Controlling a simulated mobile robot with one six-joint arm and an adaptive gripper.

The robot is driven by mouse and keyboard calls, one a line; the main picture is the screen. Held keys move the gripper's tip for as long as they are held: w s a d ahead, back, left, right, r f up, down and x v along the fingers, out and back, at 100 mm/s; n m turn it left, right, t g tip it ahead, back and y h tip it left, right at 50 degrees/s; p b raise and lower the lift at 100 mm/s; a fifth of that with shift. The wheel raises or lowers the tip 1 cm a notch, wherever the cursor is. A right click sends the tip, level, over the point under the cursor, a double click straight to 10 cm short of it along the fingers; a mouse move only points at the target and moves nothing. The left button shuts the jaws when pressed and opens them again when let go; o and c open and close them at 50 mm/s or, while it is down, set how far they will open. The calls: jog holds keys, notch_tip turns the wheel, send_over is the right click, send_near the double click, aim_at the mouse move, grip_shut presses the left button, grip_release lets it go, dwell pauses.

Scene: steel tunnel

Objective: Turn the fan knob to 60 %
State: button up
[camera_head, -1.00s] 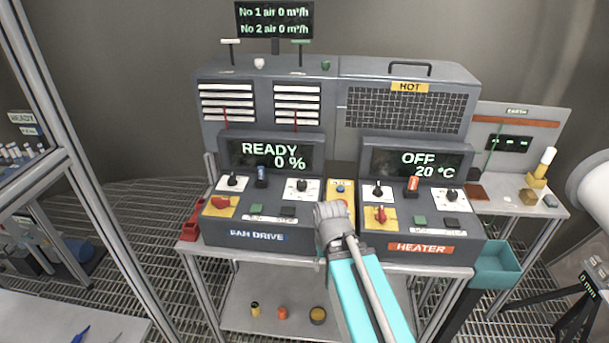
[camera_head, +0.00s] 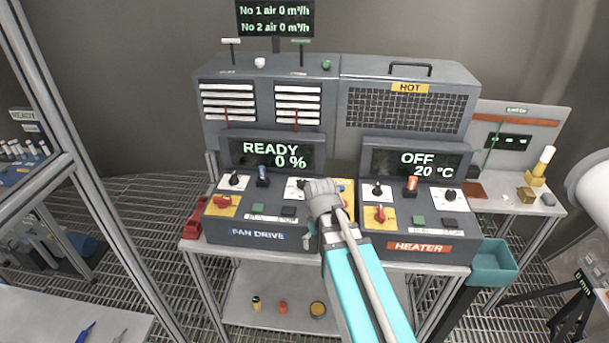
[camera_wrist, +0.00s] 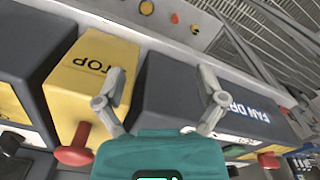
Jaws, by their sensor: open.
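The fan drive console (camera_head: 232,228) stands left of the heater console, and its screen (camera_head: 270,153) reads READY 0 %. It has a black knob on a white plate (camera_head: 294,190) at its right, partly hidden by my gripper, and another black knob (camera_head: 235,180) at its left. My gripper (camera_head: 320,187) is over the right edge of the fan drive console. In the wrist view, my open, empty fingers (camera_wrist: 162,84) are spread above the yellow STOP box (camera_wrist: 92,78) and the fan drive's dark side (camera_wrist: 170,92). No knob shows between them there.
The heater console (camera_head: 375,238) is close on the right, its screen reading OFF 20 °C.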

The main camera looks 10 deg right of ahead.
aim_at(303, 181)
jog(key=w+r+n+p, duration=0.4)
jog(key=w+r+p, duration=0.4)
jog(key=w, duration=0.4)
jog(key=w+r+n+p, duration=0.5)
jog(key=w+r+p, duration=0.2)
jog(key=w, duration=0.5)
notch_tip(303, 181, up, 2)
jog(key=shift+w+r+n+p, duration=0.1)
jog(key=shift+w+n+p, duration=0.2)
jog(key=shift+p, duration=0.1)
jog(key=shift+s+f, duration=0.1)
jog(key=shift+f, duration=0.2)
notch_tip(303, 181, down, 13)
jog(key=b, duration=1.3)
jog(key=shift+d+f+b, duration=0.1)
jog(key=shift+f+b, duration=0.1)
jog(key=shift+b, duration=0.2)
jog(key=c, duration=1.1)
jog(key=shift+c, duration=0.2)
